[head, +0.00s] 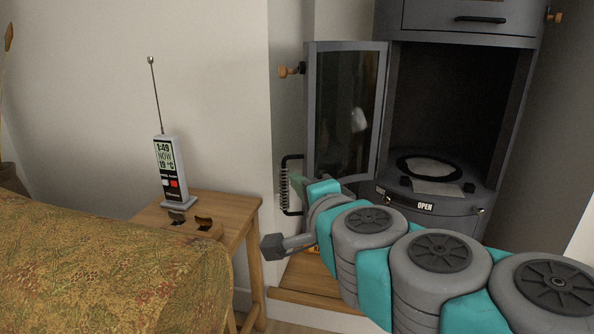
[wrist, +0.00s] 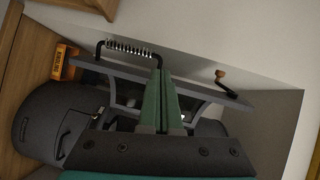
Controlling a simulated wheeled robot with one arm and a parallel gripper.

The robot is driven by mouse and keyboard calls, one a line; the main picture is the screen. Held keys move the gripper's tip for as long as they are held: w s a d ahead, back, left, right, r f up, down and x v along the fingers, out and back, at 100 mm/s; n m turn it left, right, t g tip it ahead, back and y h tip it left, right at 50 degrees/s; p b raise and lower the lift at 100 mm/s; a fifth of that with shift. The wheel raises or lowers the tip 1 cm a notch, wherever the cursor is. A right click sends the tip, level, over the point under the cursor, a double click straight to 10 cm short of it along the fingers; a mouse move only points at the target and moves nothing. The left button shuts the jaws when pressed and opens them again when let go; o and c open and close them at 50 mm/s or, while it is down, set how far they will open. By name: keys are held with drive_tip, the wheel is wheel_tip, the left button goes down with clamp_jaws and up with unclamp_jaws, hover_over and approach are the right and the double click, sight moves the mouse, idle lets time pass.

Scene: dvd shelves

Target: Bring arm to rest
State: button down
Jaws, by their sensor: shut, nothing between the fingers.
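My arm reaches in from the lower right of the head view. My gripper (head: 298,184) is at its far end, beside the open glass door of a dark grey stove (head: 440,205). In the wrist view my gripper (wrist: 164,72) shows two green fingers shut together with nothing between them. The door's coiled-wire handle (wrist: 128,47) lies just beyond the fingertips, and it also shows in the head view (head: 284,187). I cannot tell whether the fingers touch it.
The stove door (head: 346,110) stands open, with a wooden knob (head: 292,70). A wooden side table (head: 240,205) at left holds a weather radio (head: 171,170) and sunglasses (head: 190,220). A patterned cloth-covered seat (head: 100,265) fills the lower left. An orange box (wrist: 66,62) lies near the stove.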

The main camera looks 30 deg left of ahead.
drive_tip(key=shift+s+d+r, duration=0.1)
drive_tip(key=shift+s+d, duration=0.25)
drive_tip(key=shift+s, duration=0.3)
drive_tip(key=shift+s+d+r, duration=0.1)
drive_tip(key=shift+s+d, duration=0.25)
drive_tip(key=shift+s, duration=0.25)
